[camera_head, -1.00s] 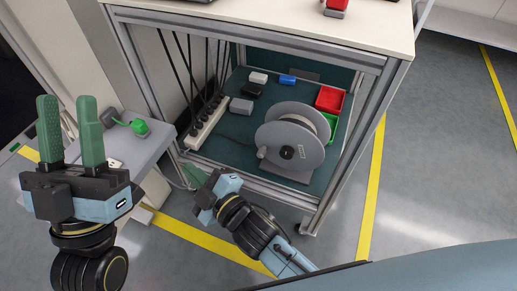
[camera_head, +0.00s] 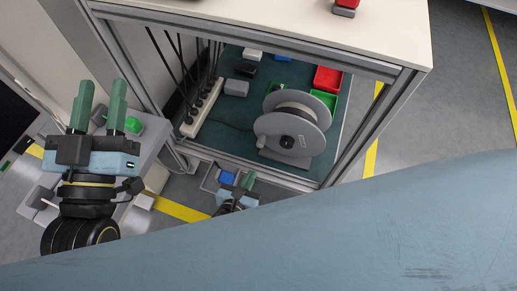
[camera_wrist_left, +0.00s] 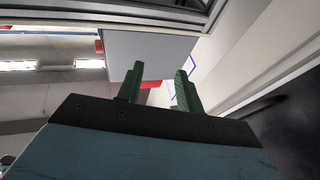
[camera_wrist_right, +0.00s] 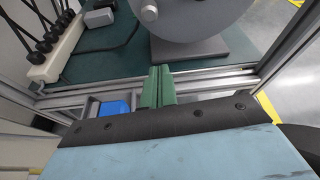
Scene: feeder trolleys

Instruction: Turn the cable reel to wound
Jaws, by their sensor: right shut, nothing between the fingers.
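The grey cable reel (camera_head: 311,136) stands on its base on the green lower shelf of the trolley. My left gripper (camera_head: 100,88) is open and empty, raised at the left, far from the reel.
A power strip (camera_head: 203,107) with several black plugs lies left of the reel. Red (camera_head: 327,79) and green (camera_head: 324,99) bins stand behind it. The trolley's front rail (camera_head: 235,160) and right post (camera_head: 368,130) frame the opening. A blue thing (camera_wrist_right: 114,108) lies below the rail.

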